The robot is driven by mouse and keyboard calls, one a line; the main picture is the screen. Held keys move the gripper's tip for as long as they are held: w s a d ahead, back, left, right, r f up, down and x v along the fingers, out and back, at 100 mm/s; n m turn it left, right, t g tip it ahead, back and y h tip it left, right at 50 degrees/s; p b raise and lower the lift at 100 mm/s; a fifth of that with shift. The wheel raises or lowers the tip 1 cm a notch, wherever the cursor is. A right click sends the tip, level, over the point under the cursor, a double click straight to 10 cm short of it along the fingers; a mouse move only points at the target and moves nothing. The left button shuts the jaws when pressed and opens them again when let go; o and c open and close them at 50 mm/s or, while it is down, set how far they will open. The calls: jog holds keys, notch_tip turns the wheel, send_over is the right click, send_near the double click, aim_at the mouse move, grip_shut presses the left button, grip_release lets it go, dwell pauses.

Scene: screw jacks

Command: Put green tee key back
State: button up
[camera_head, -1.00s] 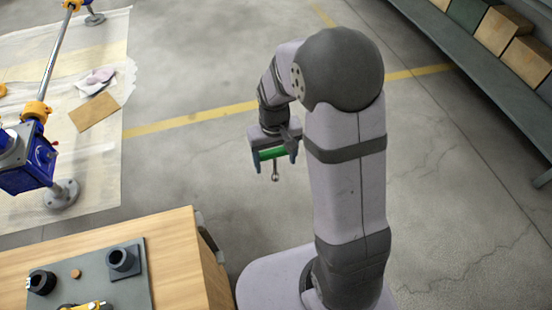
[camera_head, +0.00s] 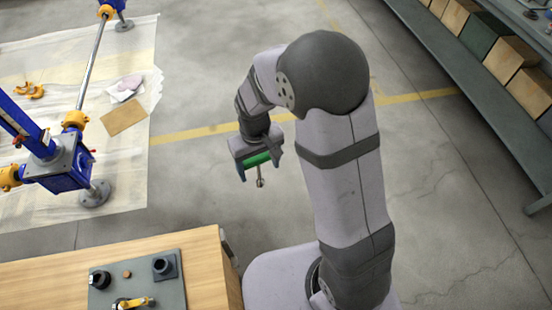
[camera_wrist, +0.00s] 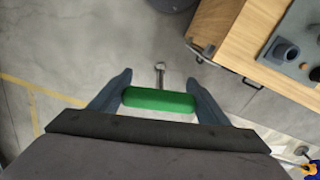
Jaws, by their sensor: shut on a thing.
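The green tee key has a green bar handle (camera_head: 258,159) and a thin metal shank (camera_head: 260,178). My gripper (camera_head: 259,165) is shut on the green handle and holds the key in the air above the floor, shank hanging down. The wrist view shows the green handle (camera_wrist: 158,99) between both fingers and the shank (camera_wrist: 160,72) pointing away. A dark grey board (camera_head: 120,277) lies on a wooden bench (camera_head: 60,271) at lower left, apart from my gripper. It carries two black sockets, the left one (camera_head: 99,279) and the right one (camera_head: 164,266), and a yellow-handled tool (camera_head: 133,302).
A brown round peg (camera_head: 127,274) stands between the sockets. A blue screw jack (camera_head: 58,170) with a metal bar stands on a sheet at left. A shelf with boxes (camera_head: 508,60) is at upper right. The floor around my gripper is clear.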

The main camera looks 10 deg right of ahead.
jog(key=s+a+n, duration=0.3)
jog(key=s+a, duration=0.2)
jog(key=a, duration=0.6)
jog(key=s+a+n, duration=0.3)
jog(key=s+a, duration=0.2)
jog(key=a, duration=0.6)
jog(key=s+a+n, duration=0.3)
jog(key=s+a, duration=0.3)
jog(key=a, duration=0.5)
jog(key=shift+a+f+n, duration=0.4)
jog(key=shift+p, duration=0.35)
jog(key=shift+f+b, duration=1.75)
jog(key=shift+f, duration=0.75)
jog(key=shift+f+b, duration=1.65)
jog(key=shift+f, duration=1.05)
jog(key=o, duration=2.1)
jog(key=shift+d, duration=0.1)
jog(key=shift+r, duration=0.1)
